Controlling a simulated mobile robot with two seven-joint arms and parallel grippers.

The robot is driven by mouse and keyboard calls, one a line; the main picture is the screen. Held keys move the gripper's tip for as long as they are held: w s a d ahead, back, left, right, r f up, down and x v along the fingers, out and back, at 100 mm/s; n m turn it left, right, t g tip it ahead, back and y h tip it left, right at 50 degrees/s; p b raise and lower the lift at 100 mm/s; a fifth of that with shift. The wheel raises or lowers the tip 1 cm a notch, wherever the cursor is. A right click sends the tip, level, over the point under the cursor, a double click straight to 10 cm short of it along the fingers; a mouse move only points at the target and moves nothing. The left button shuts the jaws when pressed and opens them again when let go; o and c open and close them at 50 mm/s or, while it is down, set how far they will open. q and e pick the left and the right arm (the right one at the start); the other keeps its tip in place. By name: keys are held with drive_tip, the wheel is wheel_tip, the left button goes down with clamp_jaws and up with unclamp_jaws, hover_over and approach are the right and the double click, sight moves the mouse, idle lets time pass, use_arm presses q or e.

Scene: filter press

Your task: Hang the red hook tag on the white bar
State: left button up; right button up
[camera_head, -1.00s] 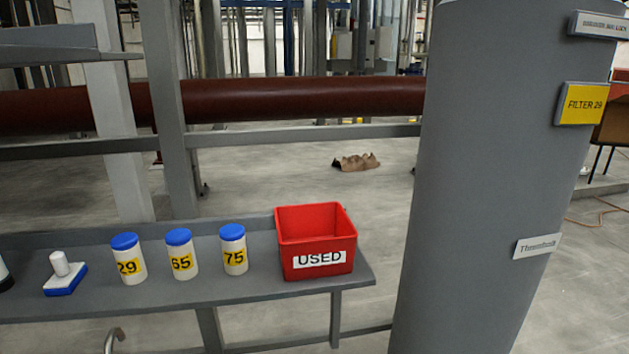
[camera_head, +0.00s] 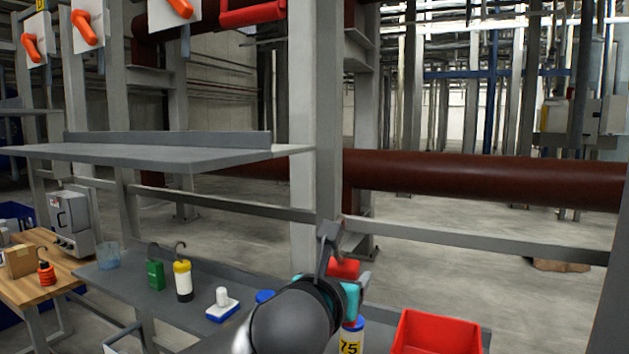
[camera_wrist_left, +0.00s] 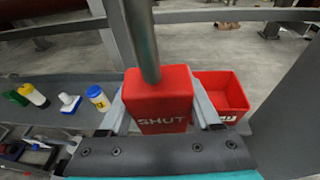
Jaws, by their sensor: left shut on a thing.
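My left gripper (camera_wrist_left: 163,108) is shut on the red hook tag (camera_wrist_left: 160,100), a red block lettered SHUT with a grey hook stem rising from it. The fingers press on its two sides in the left wrist view. In the head view, the red tag (camera_head: 343,268) shows beyond my wrist, above the grey bench, with its hook (camera_head: 329,242) pointing up. My left gripper (camera_head: 350,280) is partly hidden there by my own arm. I cannot pick out a white bar in either view. My right gripper is not in view.
A grey shelf (camera_head: 180,156) stands left of the tag. A red bar (camera_head: 253,14) and orange handles (camera_head: 84,27) are higher up.

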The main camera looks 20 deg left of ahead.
use_arm(q)
wheel_tip(320, 180, up, 28)
drive_tip(key=s+t+p, duration=0.1)
drive_tip(key=s+p, duration=0.1)
drive_tip(key=p, duration=0.4)
drive_tip(key=s+d+r+m+h+p, duration=0.1)
drive_tip(key=s+r+p, duration=0.1)
drive_tip(key=s+r, duration=0.55)
drive_tip(key=s+r+h+p, duration=0.1)
drive_tip(key=s+r+p, duration=0.3)
drive_tip(key=r, duration=0.7)
drive_tip(key=w+r+p, duration=0.2)
drive_tip(key=w+p, duration=0.2)
drive_tip(key=w, duration=1.1)
drive_tip(key=shift+d+r+t, duration=0.35)
drive_tip(key=shift+d+t, duration=0.05)
drive_tip(key=shift+d, duration=0.05)
drive_tip(key=o, duration=1.5)
